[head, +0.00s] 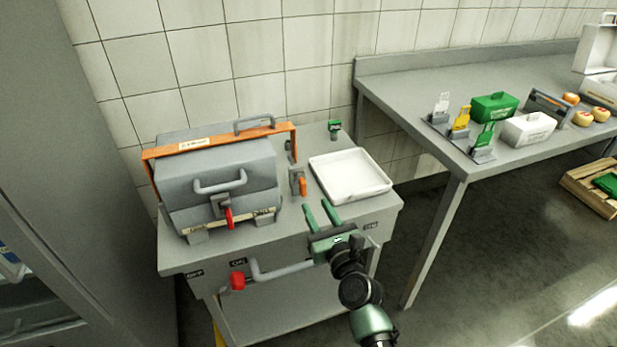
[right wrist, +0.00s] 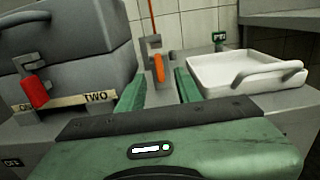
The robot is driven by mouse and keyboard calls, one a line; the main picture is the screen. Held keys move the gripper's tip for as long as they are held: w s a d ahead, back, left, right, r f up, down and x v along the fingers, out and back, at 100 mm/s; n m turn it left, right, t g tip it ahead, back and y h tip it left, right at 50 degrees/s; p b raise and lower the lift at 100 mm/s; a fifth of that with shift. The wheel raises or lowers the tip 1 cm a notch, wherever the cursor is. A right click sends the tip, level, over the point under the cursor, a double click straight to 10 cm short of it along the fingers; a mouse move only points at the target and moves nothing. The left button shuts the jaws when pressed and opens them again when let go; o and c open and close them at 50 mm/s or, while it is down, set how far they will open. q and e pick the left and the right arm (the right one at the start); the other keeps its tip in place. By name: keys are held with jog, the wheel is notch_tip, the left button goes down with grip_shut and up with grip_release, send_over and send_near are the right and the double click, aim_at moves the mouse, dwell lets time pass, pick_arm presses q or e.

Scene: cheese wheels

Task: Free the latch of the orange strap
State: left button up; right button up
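The orange strap (head: 222,138) runs over the top of a grey lidded box (head: 215,179). Its right end hangs down toward a small grey latch with an orange lever (head: 302,187), on the bench right of the box. The orange lever (right wrist: 159,68) stands upright in the right wrist view, beyond and between my fingers. My right gripper (head: 322,216) is open and empty, with green fingers pointing at the latch from the front, apart from it. It also shows in the right wrist view (right wrist: 160,90). My left gripper is not in view.
A white tray (head: 350,194) sits right of the latch. A red-handled latch (head: 229,218) is on the box front. A grey bar with a red end (head: 238,281) crosses the bench front. A green-topped fitting (head: 335,126) stands behind. A second table (head: 400,85) is at right.

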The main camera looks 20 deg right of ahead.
aim_at(304, 188)
jog(key=w, duration=0.7)
jog(key=shift+w+a+r, duration=0.1)
jog(key=shift+w+a, duration=0.2)
grip_shut()
